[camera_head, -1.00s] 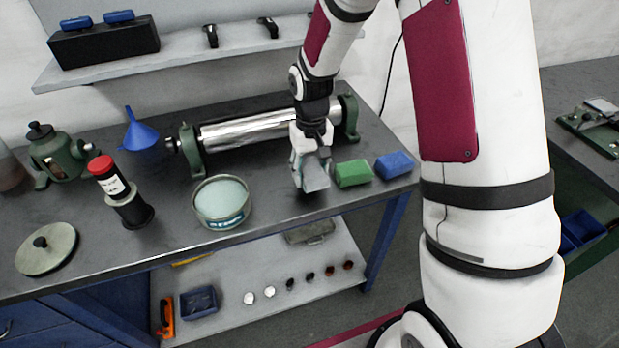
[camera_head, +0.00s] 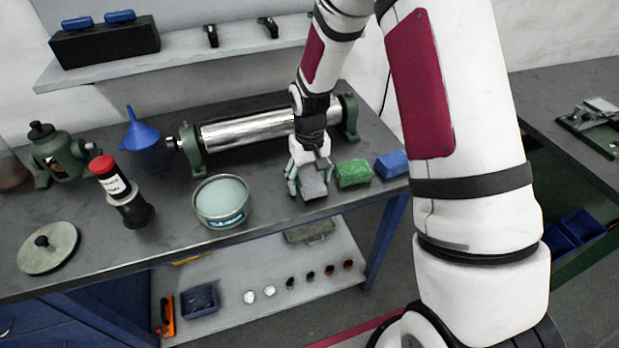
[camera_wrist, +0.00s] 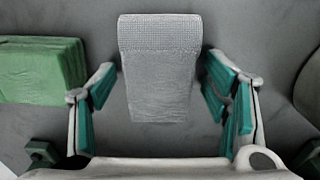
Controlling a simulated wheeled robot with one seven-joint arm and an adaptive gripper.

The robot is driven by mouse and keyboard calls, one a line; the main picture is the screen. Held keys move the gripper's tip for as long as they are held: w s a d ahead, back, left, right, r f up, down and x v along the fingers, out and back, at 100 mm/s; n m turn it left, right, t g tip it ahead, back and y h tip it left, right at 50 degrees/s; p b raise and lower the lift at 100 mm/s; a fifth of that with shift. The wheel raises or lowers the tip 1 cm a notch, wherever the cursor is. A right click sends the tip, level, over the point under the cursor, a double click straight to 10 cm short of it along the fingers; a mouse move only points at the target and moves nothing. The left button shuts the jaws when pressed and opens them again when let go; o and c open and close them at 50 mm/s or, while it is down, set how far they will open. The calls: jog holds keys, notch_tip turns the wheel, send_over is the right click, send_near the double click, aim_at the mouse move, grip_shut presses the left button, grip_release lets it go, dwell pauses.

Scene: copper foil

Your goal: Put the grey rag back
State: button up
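The grey rag (camera_wrist: 158,70) lies folded on the bench, between the two teal-padded fingers of my gripper (camera_wrist: 165,110) in the wrist view. Both fingers stand apart from the rag, with dark bench showing on each side. In the head view my gripper (camera_head: 308,180) is low over the bench's front edge, around the grey rag (camera_head: 313,185). The gripper is open.
A green folded rag (camera_head: 353,172) lies just right of the gripper, with a blue one (camera_head: 391,164) beyond it. A round tin (camera_head: 221,202) stands to the left. A shiny roller (camera_head: 248,130) on green stands lies behind. The bench (camera_head: 180,215) is clear between tin and black bottle.

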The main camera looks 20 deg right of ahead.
aim_at(310, 178)
jog(key=shift+r, duration=0.1)
notch_tip(310, 178, up, 12)
jog(key=s+r+t, duration=0.2)
jog(key=s+r, duration=0.8)
jog(key=r, duration=0.3)
jog(key=s+r+t, duration=0.2)
jog(key=s+r, duration=0.2)
jog(key=s, duration=1.1)
jog(key=shift+s+d+r+t+b, duration=0.15)
jog(key=shift+s+t+b, duration=0.15)
jog(key=shift+t, duration=0.1)
